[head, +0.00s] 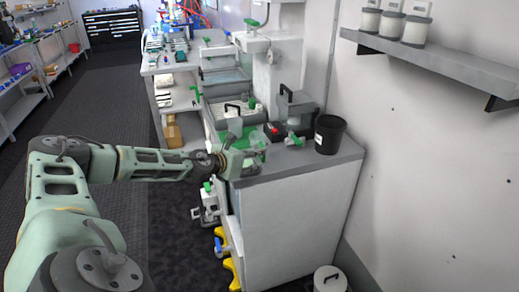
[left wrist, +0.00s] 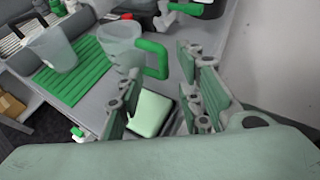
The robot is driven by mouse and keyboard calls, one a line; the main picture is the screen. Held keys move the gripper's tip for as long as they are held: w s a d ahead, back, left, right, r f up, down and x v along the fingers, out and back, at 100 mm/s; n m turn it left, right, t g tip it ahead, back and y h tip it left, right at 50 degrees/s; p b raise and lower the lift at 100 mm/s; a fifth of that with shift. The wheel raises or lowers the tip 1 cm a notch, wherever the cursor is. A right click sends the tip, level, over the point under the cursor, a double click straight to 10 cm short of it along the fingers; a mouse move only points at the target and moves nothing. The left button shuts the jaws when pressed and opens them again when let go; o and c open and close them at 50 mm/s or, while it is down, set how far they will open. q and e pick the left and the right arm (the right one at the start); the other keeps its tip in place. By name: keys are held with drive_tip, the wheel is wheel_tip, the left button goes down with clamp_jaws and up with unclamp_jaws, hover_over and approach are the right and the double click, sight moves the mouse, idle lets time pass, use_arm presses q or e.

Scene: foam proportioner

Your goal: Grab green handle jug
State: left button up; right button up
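A clear jug (left wrist: 120,42) with a green handle (left wrist: 155,58) stands on the grey counter in the left wrist view. Its handle points toward the gap between my left fingers. In the head view the jug (head: 258,140) shows small, just beyond my left gripper (head: 238,152). In the left wrist view my left gripper (left wrist: 158,85) is open, with its two fingers spread and nothing held between them. The handle appears just ahead of the fingertips; I cannot tell whether they touch. My right gripper is in neither view.
A black bucket (head: 329,134) stands at the counter's right end, by the wall. A wall shelf (head: 430,60) holds several pots. The dark floor (head: 105,95) is open at left.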

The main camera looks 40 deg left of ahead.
use_arm(q)
drive_tip(key=shift+x, duration=2.35)
drive_tip(key=shift+d+r, duration=0.1)
drive_tip(key=shift+c, duration=0.3)
clamp_jaws()
